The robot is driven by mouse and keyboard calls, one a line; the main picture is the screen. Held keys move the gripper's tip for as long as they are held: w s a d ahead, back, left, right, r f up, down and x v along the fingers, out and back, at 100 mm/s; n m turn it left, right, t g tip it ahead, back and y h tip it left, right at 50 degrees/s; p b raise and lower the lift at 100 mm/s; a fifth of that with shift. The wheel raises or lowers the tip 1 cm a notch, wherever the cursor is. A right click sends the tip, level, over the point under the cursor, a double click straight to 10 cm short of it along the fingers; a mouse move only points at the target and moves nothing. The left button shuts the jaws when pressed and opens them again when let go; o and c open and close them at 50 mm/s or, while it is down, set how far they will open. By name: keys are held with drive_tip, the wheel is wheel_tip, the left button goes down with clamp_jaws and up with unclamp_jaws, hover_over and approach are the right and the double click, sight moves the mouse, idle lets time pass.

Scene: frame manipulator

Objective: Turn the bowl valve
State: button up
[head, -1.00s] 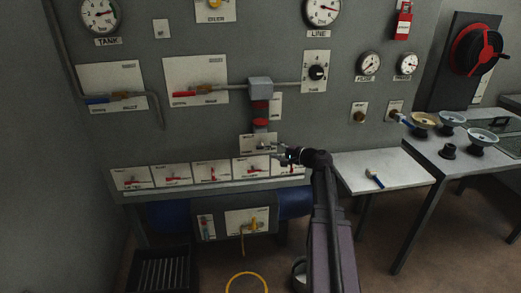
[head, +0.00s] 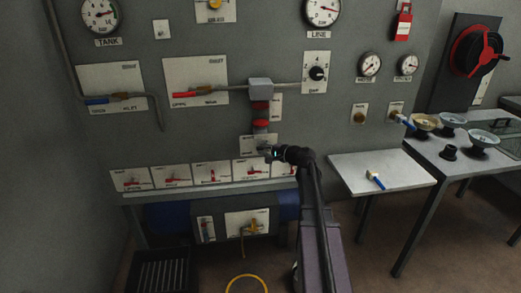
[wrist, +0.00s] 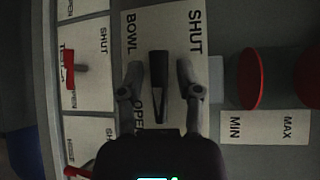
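The bowl valve is a black lever handle (wrist: 158,85) on a white plate (wrist: 189,45) marked BOWL, SHUT and OPEN in the wrist view. In the head view its plate (head: 246,142) is on the panel below the red parts, partly hidden by my gripper. My gripper (wrist: 160,75) is open, with one finger on each side of the handle and visible gaps to both. In the head view my gripper (head: 268,152) is right at the plate.
A row of plates with red levers (head: 212,174) lies just below. A red knob (wrist: 249,79) and a MIN/MAX plate (wrist: 268,127) are beside the bowl plate. A side table (head: 400,165) with a blue-handled tool (head: 376,181) stands to the right.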

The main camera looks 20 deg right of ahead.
clamp_jaws()
drive_tip(key=shift+s+a, duration=0.1)
drive_tip(key=shift+a, duration=0.3)
drive_tip(key=shift+d, duration=0.3)
